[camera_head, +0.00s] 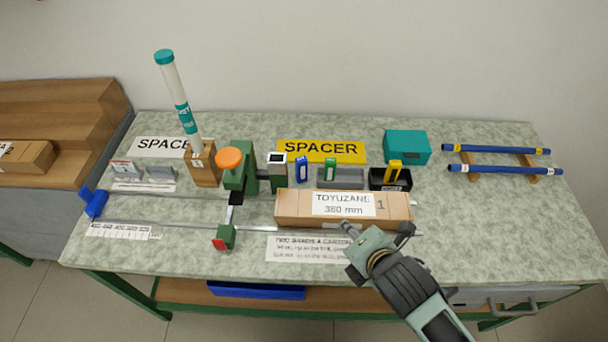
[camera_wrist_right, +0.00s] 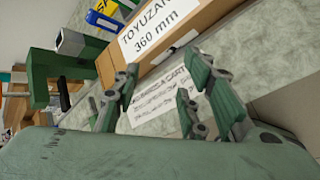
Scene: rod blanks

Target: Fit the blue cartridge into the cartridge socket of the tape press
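The blue cartridge (camera_head: 301,169) stands upright behind the left end of the long carton, between the tape press and a grey holder (camera_head: 352,179). Its lower end is hidden. It also shows at the top of the right wrist view (camera_wrist_right: 105,21). The green tape press (camera_head: 248,178) with an orange knob (camera_head: 229,158) stands left of it. A light, square-ended part with a dark opening (camera_head: 277,159), possibly the socket, is at its right side. My right gripper (camera_head: 376,231) is open and empty in front of the carton, away from the cartridge. My left gripper is not in view.
The long carton (camera_head: 290,207) lies between my right gripper and the cartridges. A green cartridge (camera_head: 330,168) and a yellow one (camera_head: 394,171) in a black bin (camera_head: 376,181) stand to the right. Blue rods (camera_head: 505,169) lie at far right. The right front tabletop is clear.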

